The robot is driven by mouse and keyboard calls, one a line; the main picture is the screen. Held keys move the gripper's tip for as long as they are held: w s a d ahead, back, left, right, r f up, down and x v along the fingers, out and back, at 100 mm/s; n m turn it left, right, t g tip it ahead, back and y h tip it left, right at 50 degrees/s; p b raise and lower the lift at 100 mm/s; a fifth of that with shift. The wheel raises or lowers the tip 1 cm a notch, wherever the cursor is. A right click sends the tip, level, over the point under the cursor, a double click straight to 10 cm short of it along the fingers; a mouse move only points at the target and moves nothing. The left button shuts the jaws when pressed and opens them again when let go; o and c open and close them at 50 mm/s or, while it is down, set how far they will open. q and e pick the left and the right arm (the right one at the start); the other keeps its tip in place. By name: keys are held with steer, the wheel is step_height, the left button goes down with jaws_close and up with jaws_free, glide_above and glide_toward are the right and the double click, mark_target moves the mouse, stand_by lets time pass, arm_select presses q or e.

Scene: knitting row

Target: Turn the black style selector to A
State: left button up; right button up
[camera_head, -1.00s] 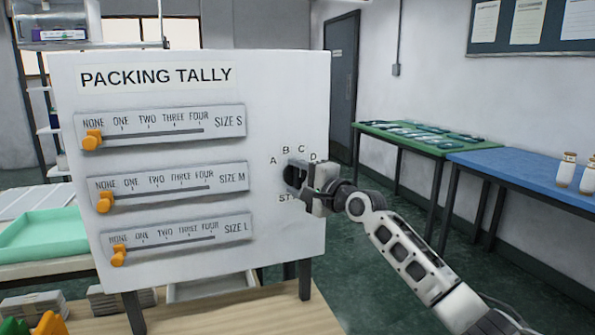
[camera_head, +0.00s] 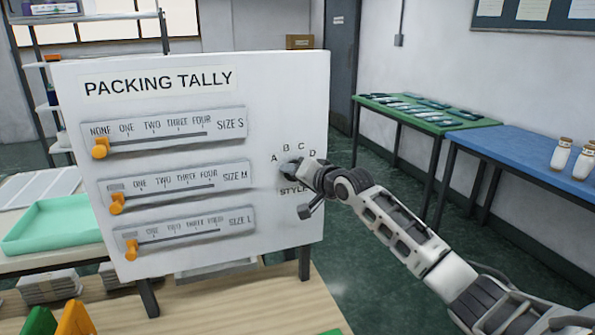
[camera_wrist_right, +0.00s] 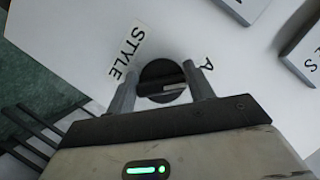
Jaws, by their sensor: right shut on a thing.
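The black style selector (camera_wrist_right: 160,72) is a round dark knob on the white board, between the letter A (camera_wrist_right: 207,63) and the STYLE label (camera_wrist_right: 126,52) in the right wrist view. My right gripper (camera_wrist_right: 162,92) is shut on it, one finger on each side. A pale line shows on the knob between the fingers, but I cannot tell for sure which letter it points to. In the head view the letters A, B, C and D arc above the knob, and my right gripper (camera_head: 299,172) hides most of it. My left gripper is not in view.
The board (camera_head: 270,100) also carries three sliders with orange handles, the top one (camera_head: 100,148) at NONE. It stands on a wooden table (camera_head: 230,305). A green tray (camera_head: 50,228) is at the left. Green and blue tables (camera_head: 520,170) stand behind my right arm.

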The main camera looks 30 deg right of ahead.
steer(key=shift+n+h, duration=0.3)
steer(key=shift+n, duration=0.1)
stand_by(0.4)
steer(key=o, duration=0.9)
steer(key=shift+o, duration=0.2)
steer(key=b+v, duration=0.2)
steer(key=v, duration=1.4)
steer(key=shift+r+b, duration=0.25)
steer(key=shift+b, duration=0.05)
steer(key=shift+w, duration=0.15)
